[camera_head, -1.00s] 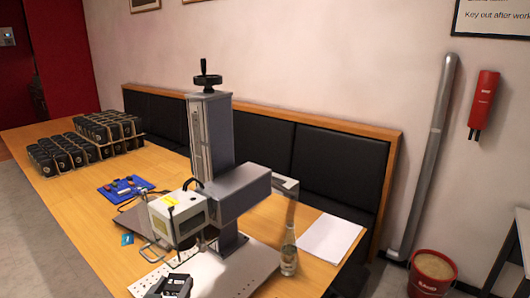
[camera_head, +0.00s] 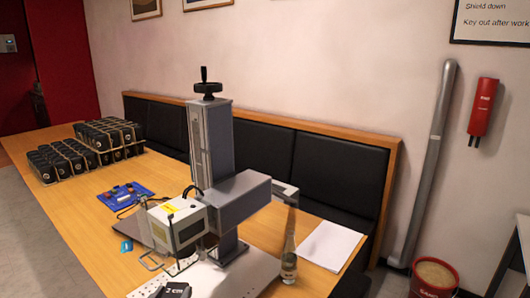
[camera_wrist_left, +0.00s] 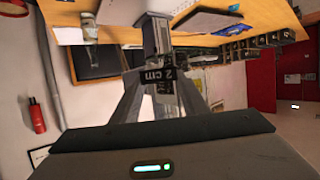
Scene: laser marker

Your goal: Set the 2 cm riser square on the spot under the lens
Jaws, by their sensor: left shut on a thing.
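The riser is a dark block with a white "2 cm" label (camera_head: 177,291), low at the bottom edge of the head view. My left gripper (camera_wrist_left: 160,84) is shut on the riser (camera_wrist_left: 168,78), whose label shows between the fingers in the left wrist view. The laser marker's head (camera_head: 178,225) hangs from a grey column (camera_head: 211,145) over a white perforated base plate (camera_head: 230,279). The riser is at the plate's near side, in front of the head; I cannot tell whether it touches the plate. The lens and the spot under it are hidden. My right gripper is not in view.
A glass bottle (camera_head: 289,262) stands right of the column, beside white paper (camera_head: 328,244). A blue tray (camera_head: 125,194) lies left of the machine. Racks of dark items (camera_head: 85,150) stand farther back. A wire frame projects from the marker head's left side.

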